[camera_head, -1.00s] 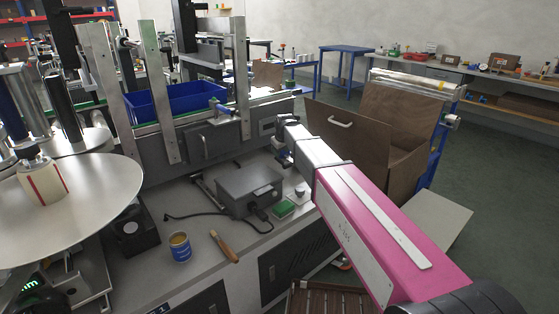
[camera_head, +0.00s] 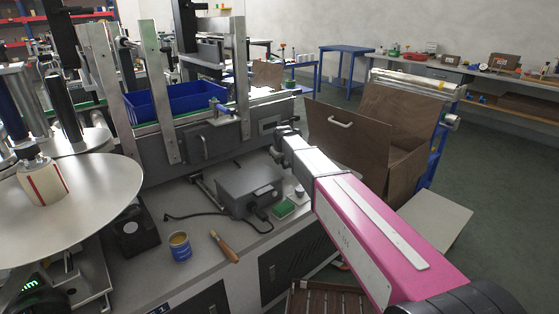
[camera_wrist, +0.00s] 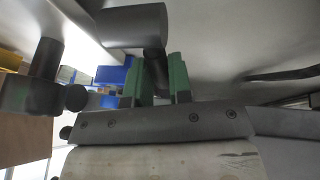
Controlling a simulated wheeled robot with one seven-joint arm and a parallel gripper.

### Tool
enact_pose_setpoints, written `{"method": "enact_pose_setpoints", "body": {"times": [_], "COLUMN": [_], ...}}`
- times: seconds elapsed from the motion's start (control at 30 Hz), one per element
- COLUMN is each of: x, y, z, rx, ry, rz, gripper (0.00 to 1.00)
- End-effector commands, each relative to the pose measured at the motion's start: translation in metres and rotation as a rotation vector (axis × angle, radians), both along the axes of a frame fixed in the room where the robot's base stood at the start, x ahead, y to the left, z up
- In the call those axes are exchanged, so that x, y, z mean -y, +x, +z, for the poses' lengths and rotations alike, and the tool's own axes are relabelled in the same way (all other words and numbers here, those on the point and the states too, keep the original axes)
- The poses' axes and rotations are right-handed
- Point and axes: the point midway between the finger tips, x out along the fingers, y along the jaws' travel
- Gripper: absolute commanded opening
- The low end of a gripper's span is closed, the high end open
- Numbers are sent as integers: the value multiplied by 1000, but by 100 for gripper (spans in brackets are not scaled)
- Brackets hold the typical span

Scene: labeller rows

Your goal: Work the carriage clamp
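My gripper (camera_wrist: 161,88) shows in the wrist view as two green-padded fingers with a narrow gap. A dark stem (camera_wrist: 155,66) under a thick dark cylinder (camera_wrist: 130,26) runs down between them. I cannot tell whether the pads press on it, or whether it belongs to the carriage clamp. A second dark cylinder with a round knob (camera_wrist: 75,98) is at the left. In the head view my gripper (camera_head: 276,155) is at the right end of the labeller's front, its fingertips hard to make out. A blue-handled clamp-like part (camera_head: 217,105) sits on the rail, left of my gripper.
A grey box (camera_head: 248,190) with a cable, a green pad (camera_head: 284,209), a tin (camera_head: 180,246) and a brush (camera_head: 223,246) lie on the bench below. A blue bin (camera_head: 178,101) stands behind the rail.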

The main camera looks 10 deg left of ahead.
Motion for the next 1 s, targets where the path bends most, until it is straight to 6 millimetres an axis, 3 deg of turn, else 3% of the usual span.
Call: {"method": "enact_pose_setpoints", "body": {"times": [0.77, 0.8, 0.87, 1.0], "x": [3, 3, 3, 3], "y": [-3, -3, -3, -3], "z": [7, 7, 7, 7], "rx": [112, 113, 112, 113], "ry": [127, 126, 127, 126], "rz": [1, 0, 1, 0], "gripper": [0, 26, 45, 45]}}
